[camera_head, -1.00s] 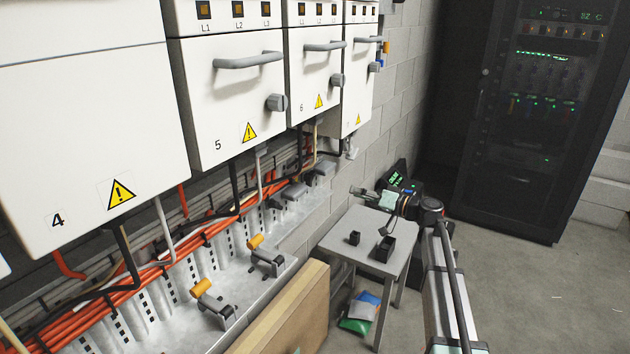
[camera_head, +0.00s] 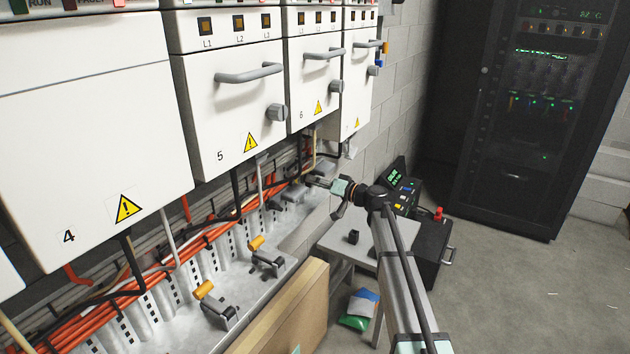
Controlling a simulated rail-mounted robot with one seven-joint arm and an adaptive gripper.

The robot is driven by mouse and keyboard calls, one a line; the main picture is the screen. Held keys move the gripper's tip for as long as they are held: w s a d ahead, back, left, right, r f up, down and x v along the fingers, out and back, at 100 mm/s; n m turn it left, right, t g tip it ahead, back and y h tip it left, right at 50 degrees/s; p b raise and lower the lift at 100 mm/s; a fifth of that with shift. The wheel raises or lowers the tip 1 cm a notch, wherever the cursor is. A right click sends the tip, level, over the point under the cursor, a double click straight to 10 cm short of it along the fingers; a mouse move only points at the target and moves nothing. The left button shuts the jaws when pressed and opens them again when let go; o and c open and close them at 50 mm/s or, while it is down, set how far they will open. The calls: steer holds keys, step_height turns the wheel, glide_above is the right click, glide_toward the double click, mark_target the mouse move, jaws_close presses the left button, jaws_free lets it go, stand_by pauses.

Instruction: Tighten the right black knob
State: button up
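No clearly black knob stands out. Dark grey knobs show on the cabinet fronts: one on drawer 5 (camera_head: 277,112) and one on drawer 6 (camera_head: 337,86). I cannot tell which is the task's right knob. Grey blocks (camera_head: 291,194) sit at the far end of the metal ledge below the cabinets. My gripper (camera_head: 312,182) points left beside and just above these blocks, below drawer 6. Its fingers are small and blend with the grey behind, so opening and contact are unclear.
A wooden board (camera_head: 290,308) stands in front. A black case (camera_head: 432,245) and a dark rack (camera_head: 535,120) are at right.

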steer(key=shift+w+a, duration=0.1)
steer(key=shift+a, duration=0.05)
jaws_close()
stand_by(0.4)
steer(key=m+p, duration=0.2)
steer(key=m, duration=1.7)
steer(key=shift+r+m, duration=0.15)
steer(key=shift+m, duration=0.25)
stand_by(0.3)
